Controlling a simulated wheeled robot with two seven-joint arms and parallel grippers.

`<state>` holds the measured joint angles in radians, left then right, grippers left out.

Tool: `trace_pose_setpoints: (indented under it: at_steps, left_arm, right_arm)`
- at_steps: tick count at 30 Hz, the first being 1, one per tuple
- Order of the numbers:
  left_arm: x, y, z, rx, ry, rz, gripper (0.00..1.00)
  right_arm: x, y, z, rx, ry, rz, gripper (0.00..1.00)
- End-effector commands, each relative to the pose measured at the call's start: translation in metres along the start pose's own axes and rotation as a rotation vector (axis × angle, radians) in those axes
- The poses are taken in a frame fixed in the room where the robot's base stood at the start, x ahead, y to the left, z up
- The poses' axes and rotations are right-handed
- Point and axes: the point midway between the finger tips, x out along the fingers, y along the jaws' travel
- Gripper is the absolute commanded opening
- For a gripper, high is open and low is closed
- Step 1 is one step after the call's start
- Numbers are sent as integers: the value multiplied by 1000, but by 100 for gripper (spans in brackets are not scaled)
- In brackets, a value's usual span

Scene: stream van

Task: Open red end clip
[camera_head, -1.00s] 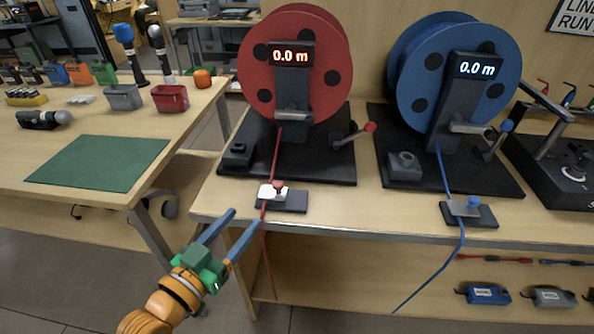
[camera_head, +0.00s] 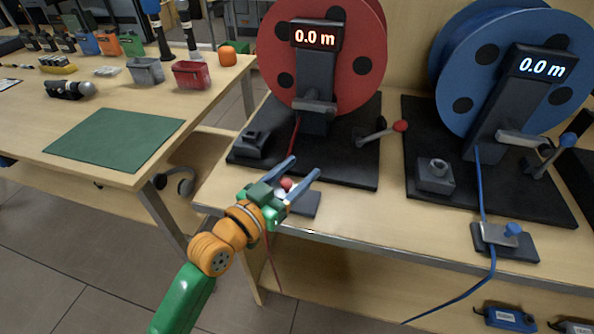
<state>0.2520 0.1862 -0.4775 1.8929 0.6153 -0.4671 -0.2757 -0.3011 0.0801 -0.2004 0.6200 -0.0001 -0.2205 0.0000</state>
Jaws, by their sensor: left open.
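The red end clip (camera_head: 287,183) sits on a small dark base (camera_head: 304,203) near the front edge of the right table. Its red knob shows between the fingers, and my gripper hides most of its white plate. The red cable (camera_head: 295,135) comes down from the red reel to the clip and hangs below the table edge. My left gripper (camera_head: 304,166) is open, with its two blue fingers reaching over the clip, one on each side of the red knob in the picture. I cannot tell whether they touch it. My right gripper is not in view.
The red reel (camera_head: 351,70) with a red-knobbed crank (camera_head: 400,126) stands behind the clip. The blue reel (camera_head: 465,100) and blue end clip (camera_head: 508,236) are to the right. A green mat (camera_head: 115,138) lies on the left table.

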Motion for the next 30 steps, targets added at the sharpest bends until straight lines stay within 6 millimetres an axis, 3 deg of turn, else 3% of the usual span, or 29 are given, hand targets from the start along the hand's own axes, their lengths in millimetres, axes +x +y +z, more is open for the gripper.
trace_pose_setpoints:
  at_steps: [1,7,8,30]
  left_arm:
    - [0,0,0,0,0,0,56]
    - [0,0,0,0,0,0,2]
    - [0,0,0,0,0,0,0]
    - [0,0,0,0,0,-1,0]
  right_arm:
    - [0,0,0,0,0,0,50]
    - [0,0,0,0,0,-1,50]
    - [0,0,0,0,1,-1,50]
    - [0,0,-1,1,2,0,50]
